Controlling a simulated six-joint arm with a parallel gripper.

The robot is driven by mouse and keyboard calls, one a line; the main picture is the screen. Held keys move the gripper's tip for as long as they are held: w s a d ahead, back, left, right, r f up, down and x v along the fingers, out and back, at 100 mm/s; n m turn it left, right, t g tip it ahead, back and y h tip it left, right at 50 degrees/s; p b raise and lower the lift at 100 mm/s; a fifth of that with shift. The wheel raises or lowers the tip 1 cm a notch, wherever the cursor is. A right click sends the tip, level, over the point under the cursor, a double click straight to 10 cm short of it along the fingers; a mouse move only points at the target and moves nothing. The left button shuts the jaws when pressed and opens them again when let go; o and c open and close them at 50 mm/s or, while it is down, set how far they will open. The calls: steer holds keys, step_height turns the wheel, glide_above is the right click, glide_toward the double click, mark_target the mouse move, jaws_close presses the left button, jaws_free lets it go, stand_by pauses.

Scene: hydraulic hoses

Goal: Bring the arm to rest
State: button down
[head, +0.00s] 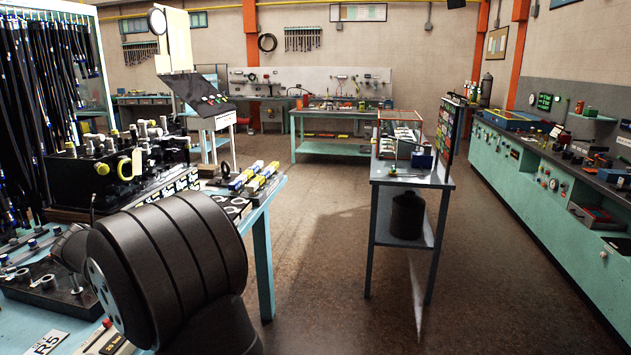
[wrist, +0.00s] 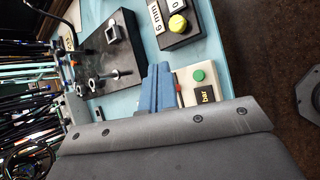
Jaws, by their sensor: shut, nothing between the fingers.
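My gripper (wrist: 159,88) shows in the wrist view as two blue fingers closed together, with nothing between them. Its dark grey body fills the lower part of that view. The fingers are over the light blue bench top (wrist: 128,100), beside a white box with a green button (wrist: 198,76) and a "bar" label. Whether they touch anything is not clear. In the head view a thick dark arm link of mine stands in the left foreground and the gripper cannot be made out.
A black fitting block (wrist: 122,62) and a yellow-button box (wrist: 180,30) lie near the fingers. Black hoses (head: 35,110) hang at the left, by a valve assembly (head: 125,165). A table (head: 405,175) stands at centre right. The floor (head: 320,250) between is clear.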

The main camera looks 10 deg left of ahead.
steer(key=r+g+h, duration=0.1)
steer(key=r+g, duration=0.1)
steer(key=r+n+g+h, duration=0.1)
steer(key=g, duration=0.1)
steer(key=r+n+g+h, duration=0.1)
steer(key=r+g+h, duration=0.1)
steer(key=g, duration=0.1)
steer(key=shift+s+a+r, duration=0.25)
steer(key=shift+s+r, duration=0.1)
steer(key=shift+s, duration=0.05)
stand_by(1.6)
stand_by(2.9)
